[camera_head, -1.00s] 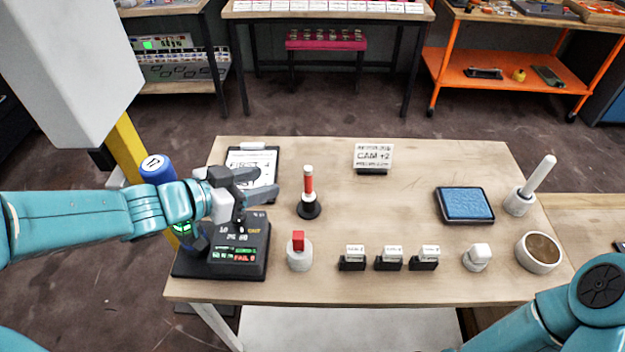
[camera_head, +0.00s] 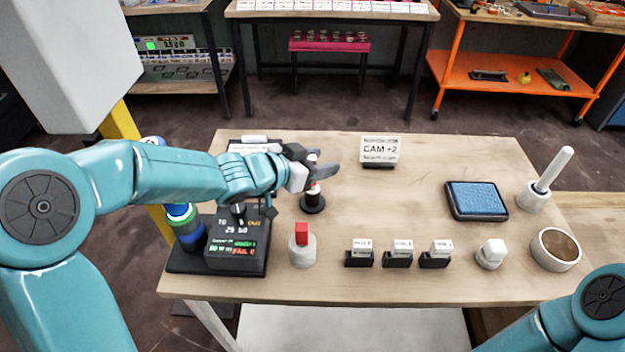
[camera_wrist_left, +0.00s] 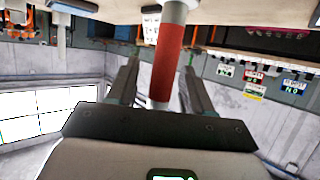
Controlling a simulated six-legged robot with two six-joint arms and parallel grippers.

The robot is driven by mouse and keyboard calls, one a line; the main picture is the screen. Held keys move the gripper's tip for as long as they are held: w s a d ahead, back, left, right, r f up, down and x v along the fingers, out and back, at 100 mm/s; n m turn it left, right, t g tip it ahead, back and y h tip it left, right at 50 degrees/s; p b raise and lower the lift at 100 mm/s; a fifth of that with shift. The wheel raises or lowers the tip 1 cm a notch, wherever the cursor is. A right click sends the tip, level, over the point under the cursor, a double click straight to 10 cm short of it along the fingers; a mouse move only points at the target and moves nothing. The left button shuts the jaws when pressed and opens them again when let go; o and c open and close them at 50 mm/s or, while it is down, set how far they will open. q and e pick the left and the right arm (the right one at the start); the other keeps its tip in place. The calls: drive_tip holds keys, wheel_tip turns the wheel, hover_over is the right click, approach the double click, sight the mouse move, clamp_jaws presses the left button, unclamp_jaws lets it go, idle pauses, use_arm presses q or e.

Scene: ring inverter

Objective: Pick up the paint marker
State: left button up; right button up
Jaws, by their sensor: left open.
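The paint marker appears to be the upright red and white stick (camera_head: 313,189) in a round black stand (camera_head: 312,205), left of the table's middle. My left gripper (camera_head: 322,170) is at its upper part and hides much of it in the head view. In the left wrist view, the marker's red body (camera_wrist_left: 167,58) stands between the two parted fingers (camera_wrist_left: 161,72), with a gap visible on each side. The left gripper is open and holds nothing. My right gripper is out of view; only part of the right arm shows at bottom right.
A black device with a screen (camera_head: 235,245) stands below my left arm. A red-topped white holder (camera_head: 302,248) is in front of the marker. A sign (camera_head: 380,149), blue pad (camera_head: 477,200), small labelled blocks (camera_head: 401,252) and round cup (camera_head: 555,249) are to the right. The table's centre is clear.

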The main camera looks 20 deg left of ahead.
use_arm(q)
drive_tip(key=shift+r, duration=0.1)
drive_tip(key=c, duration=0.8)
